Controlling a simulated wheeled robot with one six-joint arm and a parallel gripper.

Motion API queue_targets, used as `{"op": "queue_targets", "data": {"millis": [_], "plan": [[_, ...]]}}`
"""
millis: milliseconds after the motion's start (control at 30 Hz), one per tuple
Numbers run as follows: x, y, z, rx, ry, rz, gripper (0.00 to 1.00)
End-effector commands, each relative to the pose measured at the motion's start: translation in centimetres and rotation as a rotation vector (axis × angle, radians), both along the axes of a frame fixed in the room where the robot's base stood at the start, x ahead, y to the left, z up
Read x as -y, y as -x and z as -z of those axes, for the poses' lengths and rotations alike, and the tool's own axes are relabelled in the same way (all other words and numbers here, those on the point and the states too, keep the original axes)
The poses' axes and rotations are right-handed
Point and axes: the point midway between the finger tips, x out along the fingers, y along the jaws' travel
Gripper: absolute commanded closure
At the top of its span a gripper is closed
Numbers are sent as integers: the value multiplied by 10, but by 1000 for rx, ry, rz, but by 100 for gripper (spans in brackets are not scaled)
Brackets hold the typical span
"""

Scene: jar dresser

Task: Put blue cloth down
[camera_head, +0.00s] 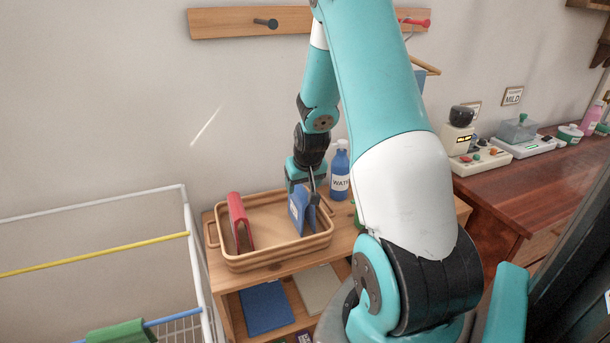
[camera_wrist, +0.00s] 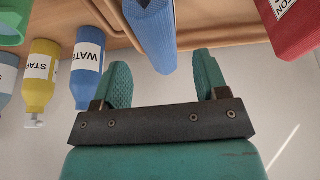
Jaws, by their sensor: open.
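The blue cloth (camera_head: 298,211) stands folded and upright in the right part of the wooden tray (camera_head: 276,262). It also shows in the wrist view (camera_wrist: 153,35), top centre. My gripper (camera_head: 303,188) is at the cloth's upper end. In the wrist view its fingers (camera_wrist: 161,60) are spread, one on each side of the cloth's near edge, with a gap on both sides. A red folded item (camera_head: 238,222) stands in the tray's left part; it shows at the upper right of the wrist view (camera_wrist: 290,28).
A blue water bottle (camera_head: 340,175) stands right behind the tray; a yellow bottle (camera_wrist: 40,75) is beside it in the wrist view. A white drying rack (camera_head: 190,240) with a green cloth (camera_head: 122,332) is at left. A red-brown dresser (camera_head: 520,190) is at right.

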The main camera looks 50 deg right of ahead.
Motion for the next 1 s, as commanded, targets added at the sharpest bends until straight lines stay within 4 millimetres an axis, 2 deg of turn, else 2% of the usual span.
{"op": "queue_targets", "data": {"millis": [100,300,533,633,667,733,767,833,867,900,933,1000], "plan": [[-5,7,-22,3,2,0,33],[-11,16,-48,2,1,0,33],[-14,19,-57,-1,-1,-1,33],[-31,14,-63,2,-16,-38,33],[-42,10,-67,6,-25,-63,33],[-83,1,-81,10,-59,-153,33],[-107,-2,-89,11,-79,-206,33],[-170,0,-109,3,-132,-353,33],[-199,5,-117,-4,-157,-423,33],[-236,16,-128,-16,-187,-517,33],[-263,26,-136,-29,-210,-591,33],[-318,59,-151,-64,-254,-760,33]]}}
